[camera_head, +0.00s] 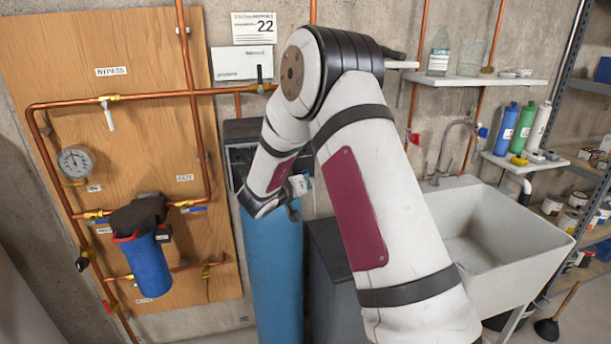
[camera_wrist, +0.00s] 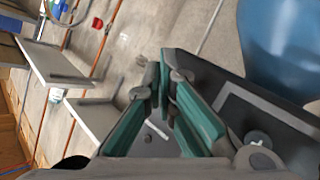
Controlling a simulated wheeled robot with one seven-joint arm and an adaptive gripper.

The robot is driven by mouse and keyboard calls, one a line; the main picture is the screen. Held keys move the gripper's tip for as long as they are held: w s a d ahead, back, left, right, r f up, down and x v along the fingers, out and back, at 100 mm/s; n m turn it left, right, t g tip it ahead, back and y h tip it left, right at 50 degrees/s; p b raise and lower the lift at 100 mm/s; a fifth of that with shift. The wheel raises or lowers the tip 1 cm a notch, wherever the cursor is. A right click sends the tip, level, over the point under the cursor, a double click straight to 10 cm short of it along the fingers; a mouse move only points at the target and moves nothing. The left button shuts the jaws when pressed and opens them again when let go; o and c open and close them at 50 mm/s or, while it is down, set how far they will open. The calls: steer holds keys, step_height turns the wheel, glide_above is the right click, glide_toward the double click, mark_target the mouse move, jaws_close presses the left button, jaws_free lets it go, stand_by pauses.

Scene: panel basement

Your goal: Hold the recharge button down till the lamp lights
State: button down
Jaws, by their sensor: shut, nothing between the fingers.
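The water softener is a tall blue tank (camera_head: 275,270) topped by a dark control head (camera_head: 240,132). My arm covers part of this head in the head view. In the wrist view, a dark panel (camera_wrist: 222,78) with a pale outlined area and a round grey knob-like part (camera_wrist: 258,139) lies beside the fingers, with the blue tank (camera_wrist: 285,45) at upper right. My gripper (camera_wrist: 167,78) is shut and empty, its teal fingers close to the panel's edge. I cannot tell whether the tips touch it. Neither the recharge button nor a lit lamp can be made out.
A wooden board (camera_head: 135,60) with copper pipes, a gauge (camera_head: 75,161) and a blue filter housing (camera_head: 148,265) stands left. A dark cabinet (camera_head: 332,262) stands beside the tank. A white sink (camera_head: 500,235) and shelves with bottles are right.

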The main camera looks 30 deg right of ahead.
steer(key=shift+w+d, duration=0.15)
steer(key=shift+w, duration=0.25)
stand_by(0.5)
steer(key=shift+s, duration=0.1)
stand_by(2.8)
steer(key=shift+s+a, duration=0.25)
steer(key=shift+s, duration=0.45)
steer(key=shift+s+a+p, duration=0.25)
steer(key=shift+s+p, duration=0.3)
steer(key=shift+s, duration=0.25)
steer(key=shift+s+a+p, duration=0.2)
steer(key=shift+s+p, duration=0.3)
steer(key=shift+s, duration=0.35)
steer(key=shift+s+a+p, duration=0.25)
steer(key=shift+s+p, duration=0.3)
steer(key=shift+s, duration=0.25)
